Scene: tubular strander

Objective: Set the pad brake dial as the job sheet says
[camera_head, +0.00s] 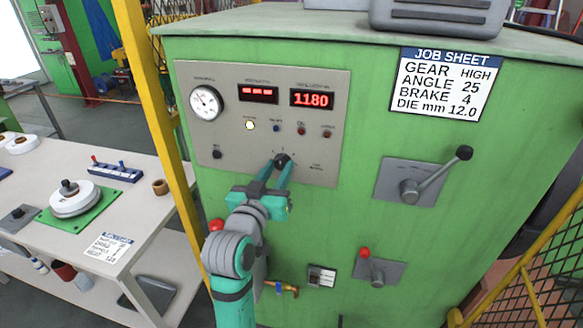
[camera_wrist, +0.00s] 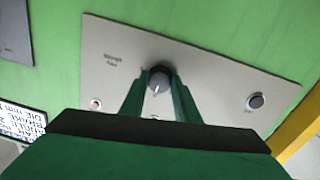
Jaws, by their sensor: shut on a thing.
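The job sheet (camera_head: 440,84) on the green cabinet reads gear HIGH, angle 25, brake 4, die 12.0 mm. A dark round dial (camera_head: 282,159) sits low in the middle of the grey control panel (camera_head: 213,130). My gripper (camera_head: 279,166) has its fingers closed on both sides of this dial. In the wrist view the dial (camera_wrist: 160,79) shows between the fingertips, with a pale pointer line on its face. Its scale marks are too small or hidden to read, so I cannot tell its setting.
The panel also holds a gauge (camera_head: 205,102), a red display reading 1180 (camera_head: 312,98), lamps and a black knob (camera_head: 216,153). A large lever (camera_head: 437,175) and a red-tipped lever (camera_head: 377,268) are at right. A yellow post (camera_head: 150,80) and a workbench (camera_head: 130,205) stand left.

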